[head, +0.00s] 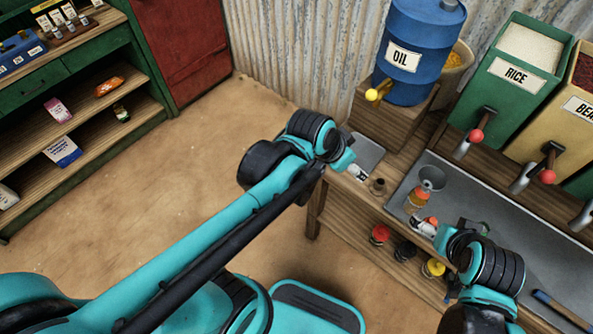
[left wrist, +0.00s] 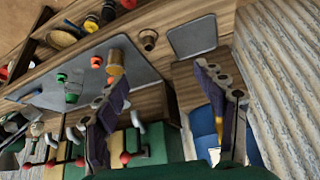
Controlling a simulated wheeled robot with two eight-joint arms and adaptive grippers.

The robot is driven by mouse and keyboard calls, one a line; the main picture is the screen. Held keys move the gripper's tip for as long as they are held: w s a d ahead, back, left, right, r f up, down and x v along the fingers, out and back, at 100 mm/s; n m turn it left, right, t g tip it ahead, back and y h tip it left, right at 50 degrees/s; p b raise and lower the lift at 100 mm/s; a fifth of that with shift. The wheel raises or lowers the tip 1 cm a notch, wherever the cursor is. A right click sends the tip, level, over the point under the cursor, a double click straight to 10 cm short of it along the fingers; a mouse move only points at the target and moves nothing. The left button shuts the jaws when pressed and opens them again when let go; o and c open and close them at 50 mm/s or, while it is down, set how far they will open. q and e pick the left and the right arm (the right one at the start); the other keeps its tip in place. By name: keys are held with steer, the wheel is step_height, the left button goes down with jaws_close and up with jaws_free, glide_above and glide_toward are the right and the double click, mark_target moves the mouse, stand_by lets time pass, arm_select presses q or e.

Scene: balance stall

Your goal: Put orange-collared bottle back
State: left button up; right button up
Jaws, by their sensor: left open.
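A bottle with orange on it (head: 418,198) stands on the grey metal tray on the counter, with a grey funnel (head: 432,178) at its top. An orange bottle-like shape also shows in the left wrist view (left wrist: 115,63), beyond my left fingers. My left gripper (head: 358,173) is over the counter's left end, left of the bottle and apart from it. In the left wrist view its fingers (left wrist: 166,88) are spread with nothing between them. My right gripper (head: 424,228) is close by the bottle's lower part. Whether it touches or holds anything is unclear.
A small brown ring holder (head: 379,187) and a grey plate (head: 367,154) are on the counter. Bottles with red (head: 380,234), black (head: 405,250) and yellow (head: 433,268) collars are on the lower shelf. A blue oil drum (head: 424,50) and a rice dispenser (head: 510,80) stand behind.

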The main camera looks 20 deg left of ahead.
arm_select(q)
steer(key=s+a+f+n+t+y, duration=0.1)
steer(key=s+a+n+y, duration=0.2)
steer(key=a, duration=0.7)
steer(key=s+n, duration=0.2)
steer(key=s, duration=0.2)
steer(key=shift+s+a+n+t, duration=0.3)
steer(key=shift+s+a, duration=0.05)
steer(key=shift+s, duration=0.05)
